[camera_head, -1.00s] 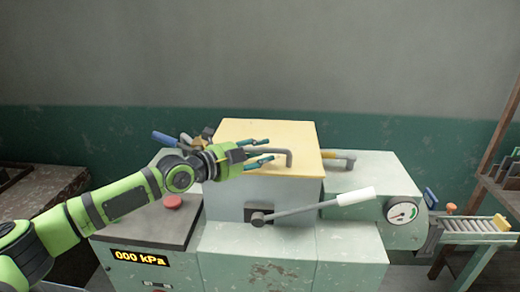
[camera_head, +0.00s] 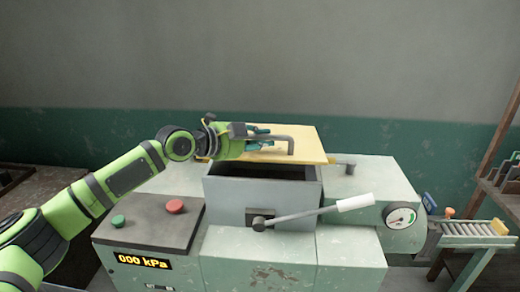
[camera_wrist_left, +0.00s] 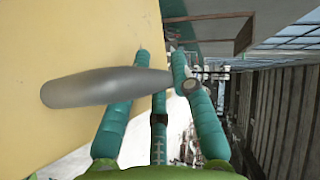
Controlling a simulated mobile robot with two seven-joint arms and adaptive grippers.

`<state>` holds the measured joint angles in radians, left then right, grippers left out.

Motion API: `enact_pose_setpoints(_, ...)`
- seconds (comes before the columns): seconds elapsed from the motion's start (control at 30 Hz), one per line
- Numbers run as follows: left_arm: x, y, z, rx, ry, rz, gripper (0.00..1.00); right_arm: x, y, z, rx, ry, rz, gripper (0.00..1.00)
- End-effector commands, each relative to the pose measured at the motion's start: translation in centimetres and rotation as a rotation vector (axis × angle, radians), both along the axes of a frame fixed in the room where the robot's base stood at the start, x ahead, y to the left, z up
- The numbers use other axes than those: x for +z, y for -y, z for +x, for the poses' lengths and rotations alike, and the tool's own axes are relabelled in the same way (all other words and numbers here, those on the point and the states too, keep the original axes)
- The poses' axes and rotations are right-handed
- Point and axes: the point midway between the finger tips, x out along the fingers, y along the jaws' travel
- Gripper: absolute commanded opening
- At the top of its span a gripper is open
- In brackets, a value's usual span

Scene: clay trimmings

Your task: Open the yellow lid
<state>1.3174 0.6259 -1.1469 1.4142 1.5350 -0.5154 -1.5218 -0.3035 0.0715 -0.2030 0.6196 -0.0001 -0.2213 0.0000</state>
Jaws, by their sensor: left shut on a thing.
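The yellow lid (camera_head: 309,145) is up off the front of the grey box (camera_head: 235,190), and a dark opening (camera_head: 262,171) shows beneath its front edge. I cannot tell whether the lid is tilted or slid back. Its grey bar handle (camera_head: 291,146) stands on top. My left gripper (camera_head: 262,138) is shut on this handle, above the lid. In the left wrist view the handle (camera_wrist_left: 100,88) lies across the green fingers (camera_wrist_left: 160,75), with the yellow lid (camera_wrist_left: 50,35) behind. My right gripper is not in view.
A white-tipped lever (camera_head: 355,202) sticks out from the box front. A panel with a red button (camera_head: 175,206) and a green button (camera_head: 118,221) is at the left. A gauge (camera_head: 401,217) and a roller conveyor (camera_head: 478,230) are at the right.

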Motion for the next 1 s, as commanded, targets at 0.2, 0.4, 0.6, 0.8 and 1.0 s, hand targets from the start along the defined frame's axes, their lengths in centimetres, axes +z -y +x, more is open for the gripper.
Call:
enact_pose_setpoints(0.2,6.1,0.1,2.1,0.003,-0.16,-0.014,0.0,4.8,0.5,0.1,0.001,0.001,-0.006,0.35)
enact_pose_setpoints(0.4,8.0,0.2,3.4,0.001,-0.192,-0.013,0.0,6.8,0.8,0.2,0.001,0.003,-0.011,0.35)
enact_pose_setpoints(0.6,9.7,0.1,4.6,0.003,-0.197,-0.012,0.0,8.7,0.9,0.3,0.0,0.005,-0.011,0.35)
enact_pose_setpoints(0.8,10.8,0.1,5.6,0.003,-0.251,-0.011,0.0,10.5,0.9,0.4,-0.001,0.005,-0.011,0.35)
enact_pose_setpoints(1.0,11.4,0.1,6.3,0.004,-0.286,-0.011,0.0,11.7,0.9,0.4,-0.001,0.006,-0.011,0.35)
